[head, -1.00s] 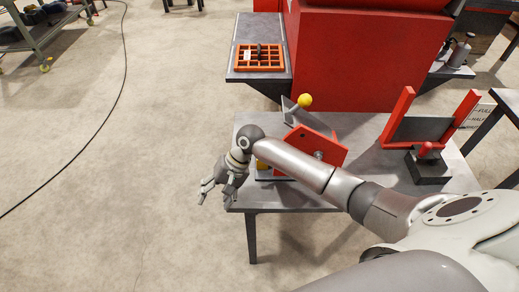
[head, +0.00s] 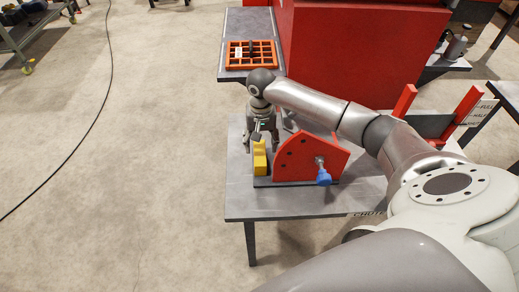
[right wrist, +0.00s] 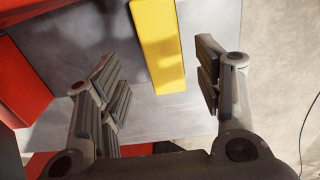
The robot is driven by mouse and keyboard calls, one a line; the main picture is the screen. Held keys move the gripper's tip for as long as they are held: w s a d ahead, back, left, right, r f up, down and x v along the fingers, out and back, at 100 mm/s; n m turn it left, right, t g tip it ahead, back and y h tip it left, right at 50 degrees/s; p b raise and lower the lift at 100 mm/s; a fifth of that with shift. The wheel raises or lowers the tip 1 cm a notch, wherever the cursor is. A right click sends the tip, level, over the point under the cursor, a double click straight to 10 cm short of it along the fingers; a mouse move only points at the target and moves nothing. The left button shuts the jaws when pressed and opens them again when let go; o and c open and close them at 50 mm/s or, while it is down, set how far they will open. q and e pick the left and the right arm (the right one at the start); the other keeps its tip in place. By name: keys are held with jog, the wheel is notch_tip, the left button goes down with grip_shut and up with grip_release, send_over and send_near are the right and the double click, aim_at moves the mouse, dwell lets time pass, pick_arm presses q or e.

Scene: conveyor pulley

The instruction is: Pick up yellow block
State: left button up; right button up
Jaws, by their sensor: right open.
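The yellow block (head: 260,160) stands upright on the grey table, at the left side of a red plate fixture (head: 306,160). My right gripper (head: 262,147) hangs over the table just behind and above the block, fingers pointing down. In the right wrist view the yellow block (right wrist: 158,45) shows between the two open fingers (right wrist: 160,95), apart from both, beyond their tips. The gripper is empty. My left gripper is not in view.
The grey table (head: 300,202) has bare room in front of the fixture. A blue knob (head: 323,177) sticks out of the red plate. An orange divided tray (head: 251,55) lies on a shelf behind. Red uprights (head: 470,108) stand at the right.

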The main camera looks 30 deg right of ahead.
aim_at(260, 152)
jog(key=f, duration=0.1)
jog(key=f+p, duration=0.1)
jog(key=f, duration=0.2)
jog(key=shift+s+a+f, duration=0.15)
jog(key=shift+a+f, duration=0.05)
jog(key=shift+a, duration=0.05)
jog(key=shift+f, duration=0.5)
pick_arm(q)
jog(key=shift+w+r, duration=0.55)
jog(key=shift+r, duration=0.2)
pick_arm(e)
jog(key=c, duration=1.2)
